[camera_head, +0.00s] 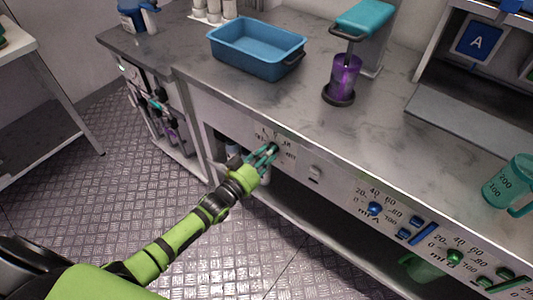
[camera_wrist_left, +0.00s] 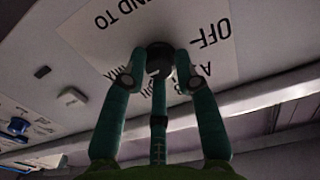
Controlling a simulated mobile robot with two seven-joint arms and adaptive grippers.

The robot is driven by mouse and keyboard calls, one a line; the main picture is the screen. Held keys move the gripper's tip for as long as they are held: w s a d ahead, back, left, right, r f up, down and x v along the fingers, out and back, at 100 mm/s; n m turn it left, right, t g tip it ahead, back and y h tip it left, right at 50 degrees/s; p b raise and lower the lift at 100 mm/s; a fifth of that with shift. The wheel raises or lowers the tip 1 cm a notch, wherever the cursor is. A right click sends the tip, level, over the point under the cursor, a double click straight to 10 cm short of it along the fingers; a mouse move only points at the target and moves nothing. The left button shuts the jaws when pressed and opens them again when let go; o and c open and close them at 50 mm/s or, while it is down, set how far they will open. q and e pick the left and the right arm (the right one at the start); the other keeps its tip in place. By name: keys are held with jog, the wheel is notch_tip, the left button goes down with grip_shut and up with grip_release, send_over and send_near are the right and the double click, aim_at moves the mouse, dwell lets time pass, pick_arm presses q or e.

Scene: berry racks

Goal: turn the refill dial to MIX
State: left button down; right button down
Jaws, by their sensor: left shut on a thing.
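The refill dial (camera_wrist_left: 160,57) is a small black knob on a white label plate (camera_wrist_left: 205,40) in the left wrist view. The lettering is upside down there; OFF is readable at the right, and a partly hidden word that looks like MIX is at the left. My left gripper (camera_wrist_left: 158,72) is shut on the dial, its green fingers around it. In the head view my left gripper (camera_head: 270,151) is at the counter's front panel and covers the dial. I cannot tell where the dial points. My right gripper is not in view.
A light switch-like part (camera_head: 315,173) is on the panel to the right. Further right are a blue dial (camera_head: 375,208) and green knobs (camera_head: 455,257). On the counter stand a blue tray (camera_head: 240,62), a dispenser with a purple container (camera_head: 345,75) and a teal jug (camera_head: 507,185).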

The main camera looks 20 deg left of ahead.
pick_arm(q)
jog(key=shift+r, duration=0.15)
jog(key=c, duration=0.9)
grip_release()
jog(key=shift+w, duration=0.1)
jog(key=v, duration=1.2)
